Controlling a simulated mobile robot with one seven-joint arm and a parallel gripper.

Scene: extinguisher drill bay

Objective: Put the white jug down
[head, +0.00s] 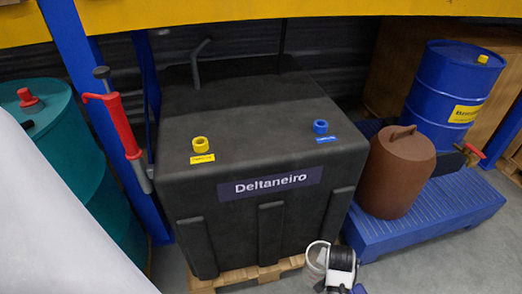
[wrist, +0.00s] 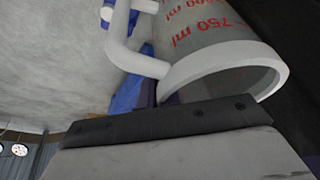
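The white jug (head: 315,262) shows at the bottom of the head view, with a pale rim and a see-through body. My gripper (head: 341,268), white and black, is right beside it and partly covers it. In the wrist view the jug (wrist: 215,45) is very close, with a white handle, a thick white ring at its lower end and red millilitre marks. Blue parts show behind the handle, where my gripper appears shut on the jug. The fingertips are mostly hidden. The gap below the jug cannot be judged.
A black Deltaneiro tank (head: 265,150) stands on a wooden pallet (head: 245,277). To its right, a blue spill pallet (head: 440,220) bears a brown lidded container (head: 398,175) and a blue drum (head: 450,95). A teal drum (head: 75,160) stands left. Grey floor is clear at the lower right.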

